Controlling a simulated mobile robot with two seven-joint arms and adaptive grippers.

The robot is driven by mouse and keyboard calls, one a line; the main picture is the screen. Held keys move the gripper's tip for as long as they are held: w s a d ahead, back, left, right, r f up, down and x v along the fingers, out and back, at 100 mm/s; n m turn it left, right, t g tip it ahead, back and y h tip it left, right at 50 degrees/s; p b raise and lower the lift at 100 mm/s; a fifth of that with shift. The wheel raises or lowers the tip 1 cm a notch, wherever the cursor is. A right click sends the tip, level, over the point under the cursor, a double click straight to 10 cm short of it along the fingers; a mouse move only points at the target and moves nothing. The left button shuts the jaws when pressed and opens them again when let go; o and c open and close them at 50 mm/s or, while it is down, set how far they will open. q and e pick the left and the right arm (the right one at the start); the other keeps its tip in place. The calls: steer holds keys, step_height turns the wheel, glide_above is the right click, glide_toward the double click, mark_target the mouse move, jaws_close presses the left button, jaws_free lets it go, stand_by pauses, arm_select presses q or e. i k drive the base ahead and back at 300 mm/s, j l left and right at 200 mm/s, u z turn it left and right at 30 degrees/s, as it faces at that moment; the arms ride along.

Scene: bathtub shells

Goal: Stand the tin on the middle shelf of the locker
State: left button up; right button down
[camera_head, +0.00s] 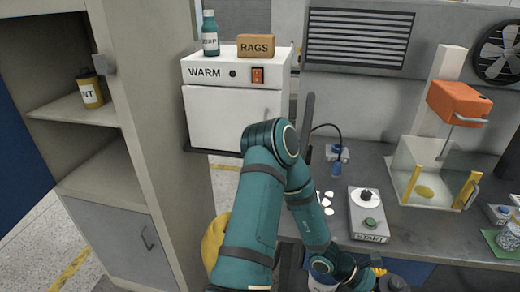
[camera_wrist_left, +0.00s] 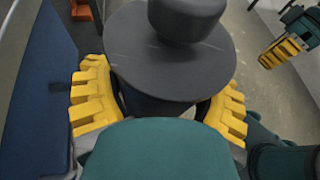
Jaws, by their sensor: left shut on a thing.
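The grey locker (camera_head: 158,150) stands open at the left in the head view. A yellow tin (camera_head: 90,88) with a dark top and a partly hidden label ending in "NT" stands upright on the locker's middle shelf (camera_head: 75,110). My left gripper (camera_wrist_left: 158,100) has its yellow fingers on both sides of a dark thing (camera_wrist_left: 170,62) with a wide round disc and a knob on top; its lower part is hidden, and I cannot tell what it is. My right gripper (camera_wrist_left: 284,52) shows small at the upper right of the left wrist view, its opening unclear.
A white warming cabinet (camera_head: 232,118) beside the locker carries a bottle (camera_head: 209,35) and a rags box (camera_head: 256,46). The bench (camera_head: 385,225) at right holds a start device (camera_head: 369,212) and an orange-headed machine (camera_head: 458,103). The locker's lower compartment top (camera_head: 100,182) is bare.

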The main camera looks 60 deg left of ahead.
mark_target(119, 168)
steer(key=k+j+u, duration=0.1)
steer(key=k+u, duration=0.2)
steer(key=k, duration=0.2)
steer(key=j+u, duration=0.1)
steer(key=u, duration=1)
